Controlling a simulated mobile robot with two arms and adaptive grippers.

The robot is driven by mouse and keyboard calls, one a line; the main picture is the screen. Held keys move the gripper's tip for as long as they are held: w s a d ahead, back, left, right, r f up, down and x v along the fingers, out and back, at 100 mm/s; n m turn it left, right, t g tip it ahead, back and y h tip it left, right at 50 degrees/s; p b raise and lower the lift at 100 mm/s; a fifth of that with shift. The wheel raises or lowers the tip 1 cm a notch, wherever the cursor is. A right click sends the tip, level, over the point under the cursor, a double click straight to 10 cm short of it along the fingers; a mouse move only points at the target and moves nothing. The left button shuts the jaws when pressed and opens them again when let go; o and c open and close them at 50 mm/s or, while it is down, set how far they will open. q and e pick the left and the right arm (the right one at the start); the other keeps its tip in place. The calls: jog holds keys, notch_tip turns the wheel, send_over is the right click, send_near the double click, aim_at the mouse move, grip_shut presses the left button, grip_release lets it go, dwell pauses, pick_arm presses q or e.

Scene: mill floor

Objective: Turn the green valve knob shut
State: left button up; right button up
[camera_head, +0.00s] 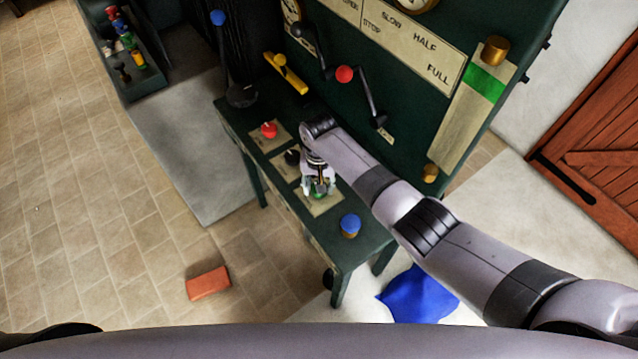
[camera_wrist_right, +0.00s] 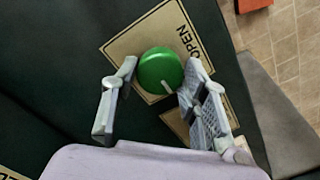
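The green valve knob (camera_wrist_right: 160,72) is round with a white pointer mark, on a cream plate (camera_wrist_right: 122,48) lettered OPEN. Its mark points to the lower right in the right wrist view. In the head view the green knob (camera_head: 319,193) shows only in part under my right gripper (camera_head: 318,190). In the right wrist view my right gripper (camera_wrist_right: 158,90) is open, with one finger on each side of the knob. The right-hand finger overlaps the knob's edge; I cannot tell if it touches. My left gripper is not in view.
On the same dark green desk (camera_head: 345,255) are a red knob (camera_head: 269,129), a black knob (camera_head: 292,157) and a blue knob (camera_head: 350,225). A panel with levers (camera_head: 344,74) rises behind. A brick (camera_head: 207,283) and a blue cloth (camera_head: 420,296) lie on the floor.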

jog(key=o, duration=0.4)
jog(key=shift+c, duration=0.2)
jog(key=shift+r, duration=0.15)
notch_tip(320, 180, up, 12)
dwell(0.6)
